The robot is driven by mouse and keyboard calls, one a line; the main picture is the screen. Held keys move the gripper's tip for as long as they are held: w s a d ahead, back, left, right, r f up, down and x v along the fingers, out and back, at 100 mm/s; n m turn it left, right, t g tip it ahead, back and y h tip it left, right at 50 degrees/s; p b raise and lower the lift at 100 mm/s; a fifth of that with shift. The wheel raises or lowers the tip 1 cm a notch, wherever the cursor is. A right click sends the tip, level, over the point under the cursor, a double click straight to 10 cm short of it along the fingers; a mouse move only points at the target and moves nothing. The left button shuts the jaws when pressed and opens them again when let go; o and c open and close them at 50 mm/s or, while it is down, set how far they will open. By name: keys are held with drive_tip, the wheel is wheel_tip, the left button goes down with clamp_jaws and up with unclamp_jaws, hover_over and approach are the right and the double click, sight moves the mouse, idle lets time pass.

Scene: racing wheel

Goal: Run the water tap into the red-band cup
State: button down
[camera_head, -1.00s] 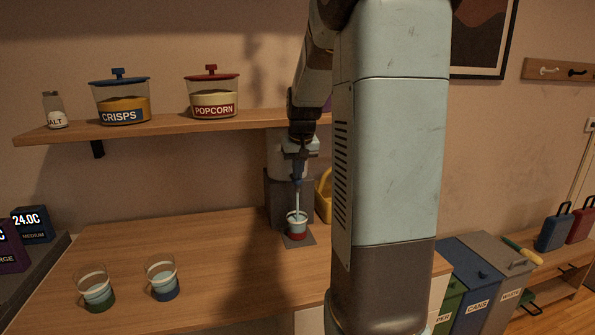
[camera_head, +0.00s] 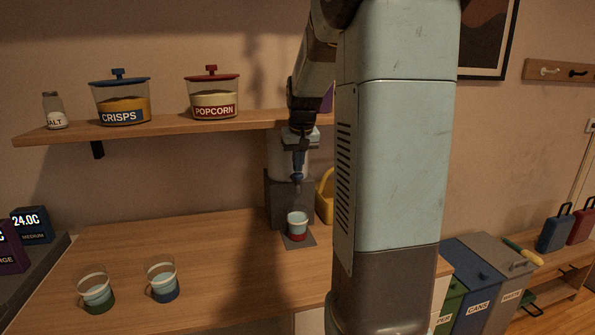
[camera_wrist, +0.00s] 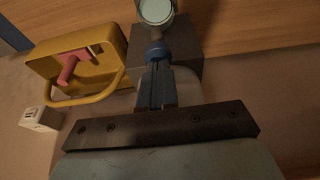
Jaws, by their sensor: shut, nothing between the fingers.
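No stream falls from the tap. My gripper (camera_head: 298,163) is above the tap at the dispenser, shut with nothing held; I cannot tell whether it touches the tap. In the wrist view my shut fingers (camera_wrist: 160,82) point toward the tap's blue collar (camera_wrist: 157,51), with the cup's round top (camera_wrist: 156,10) beyond. My arm column hides some of the counter at right.
A green-based cup (camera_head: 96,291) and a blue-based cup (camera_head: 162,280) stand at the counter's front left. A yellow caddy (camera_head: 325,197) is right of the dispenser. A shelf (camera_head: 160,127) with jars runs above. The counter's middle is clear.

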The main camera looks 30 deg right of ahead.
drive_tip(key=v, duration=1.1)
drive_tip(key=shift+r, duration=0.15)
drive_tip(key=shift+a, duration=0.1)
drive_tip(key=s+a+f+n+t, duration=0.1)
drive_tip(key=s+a+f, duration=0.2)
drive_tip(key=s+a, duration=0.6)
drive_tip(key=s+a+f+n+t, duration=0.1)
drive_tip(key=s+a+f, duration=0.3)
drive_tip(key=s+a, duration=0.4)
drive_tip(key=s+n, duration=0.1)
drive_tip(key=s, duration=0.5)
drive_tip(key=shift+a+f+t+y, duration=0.3)
drive_tip(key=shift+a+f+y, duration=0.05)
drive_tip(key=shift+y, duration=0.05)
drive_tip(key=shift+s, duration=0.15)
